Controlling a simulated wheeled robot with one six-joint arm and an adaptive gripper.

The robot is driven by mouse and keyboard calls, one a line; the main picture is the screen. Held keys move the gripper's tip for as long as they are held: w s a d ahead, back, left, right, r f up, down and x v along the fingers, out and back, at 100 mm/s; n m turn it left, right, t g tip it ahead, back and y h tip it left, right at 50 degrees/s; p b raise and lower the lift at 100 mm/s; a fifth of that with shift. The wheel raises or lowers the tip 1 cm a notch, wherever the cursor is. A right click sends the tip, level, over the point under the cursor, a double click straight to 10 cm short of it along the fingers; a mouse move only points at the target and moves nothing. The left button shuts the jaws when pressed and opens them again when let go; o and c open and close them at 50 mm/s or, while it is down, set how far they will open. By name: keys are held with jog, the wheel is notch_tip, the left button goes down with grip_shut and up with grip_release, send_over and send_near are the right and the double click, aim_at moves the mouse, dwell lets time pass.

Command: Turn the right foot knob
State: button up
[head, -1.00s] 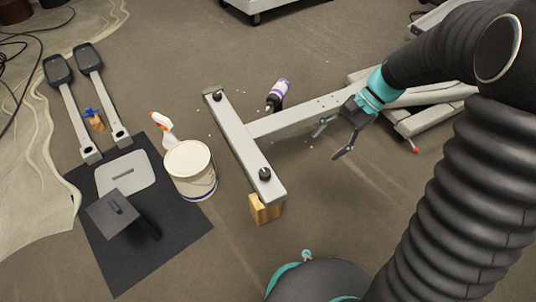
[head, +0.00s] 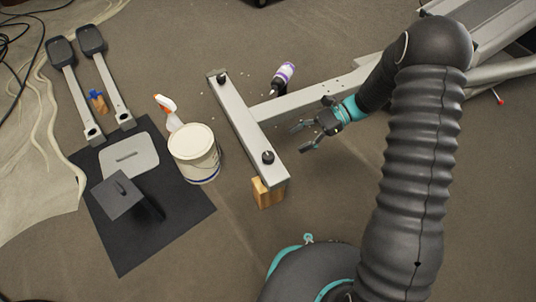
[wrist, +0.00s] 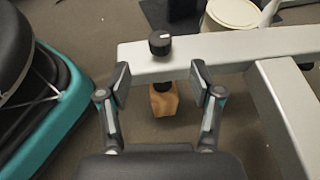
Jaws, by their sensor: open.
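Two black foot knobs sit on top of the grey crossbar (head: 240,118) of the elliptical frame. The nearer knob (head: 268,157) is at the bar's near end, above a wooden block (head: 266,192). The far knob (head: 221,78) is at the other end. My gripper (head: 298,139) is open and empty, to the right of the nearer knob and apart from it. In the wrist view, this knob (wrist: 160,43) has a white mark on top and shows ahead, between and beyond the two open fingertips (wrist: 160,80). The wooden block also shows below the bar (wrist: 164,100).
A white bucket (head: 194,154) and a spray bottle (head: 168,112) stand left of the crossbar. A purple-and-white bottle (head: 283,76) is by the frame's long beam (head: 300,100). A dark mat (head: 180,225) with grey parts lies at left. Floor right of the block is clear.

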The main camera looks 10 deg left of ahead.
aim_at(269, 154)
jog(key=b+x, duration=0.1)
jog(key=x, duration=1)
jog(key=shift+w, duration=0.1)
jog(key=c, duration=1.2)
